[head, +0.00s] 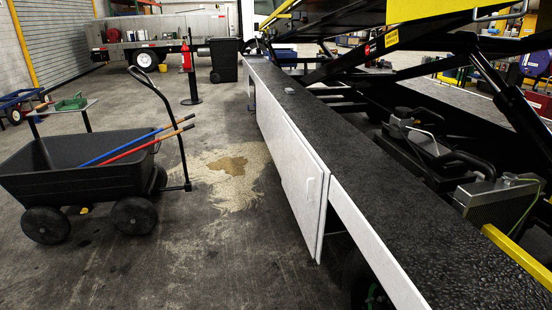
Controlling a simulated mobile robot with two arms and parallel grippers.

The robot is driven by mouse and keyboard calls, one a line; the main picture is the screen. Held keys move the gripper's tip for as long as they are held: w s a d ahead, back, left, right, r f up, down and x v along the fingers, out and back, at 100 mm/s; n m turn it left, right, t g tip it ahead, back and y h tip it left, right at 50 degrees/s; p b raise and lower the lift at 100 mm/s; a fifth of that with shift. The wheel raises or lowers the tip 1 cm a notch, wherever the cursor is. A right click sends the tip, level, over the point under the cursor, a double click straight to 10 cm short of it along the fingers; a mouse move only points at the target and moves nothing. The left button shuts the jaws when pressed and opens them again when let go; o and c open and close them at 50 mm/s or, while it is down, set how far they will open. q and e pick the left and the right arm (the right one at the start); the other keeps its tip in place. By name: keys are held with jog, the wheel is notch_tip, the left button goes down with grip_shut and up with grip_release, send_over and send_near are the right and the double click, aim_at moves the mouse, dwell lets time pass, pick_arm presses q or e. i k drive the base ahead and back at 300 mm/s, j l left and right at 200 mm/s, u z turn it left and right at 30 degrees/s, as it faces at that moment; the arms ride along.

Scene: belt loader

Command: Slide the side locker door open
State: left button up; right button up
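The side locker door (292,170) is a white panel on the long side of the belt loader, right of the picture's middle. A dark gap (338,222) shows just right of the door's lower edge, under the white side strip (372,240). How far the door stands open I cannot tell. Neither of my grippers is in view, and nothing touches the door or handle.
A black garden cart (80,168) with long-handled tools stands at left. Floor beside the door is clear.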

aim_at(302, 177)
jog(key=i+l+z, duration=0.1)
jog(key=i, duration=0.35)
jog(key=i+l+z, duration=0.15)
jog(key=i, duration=0.35)
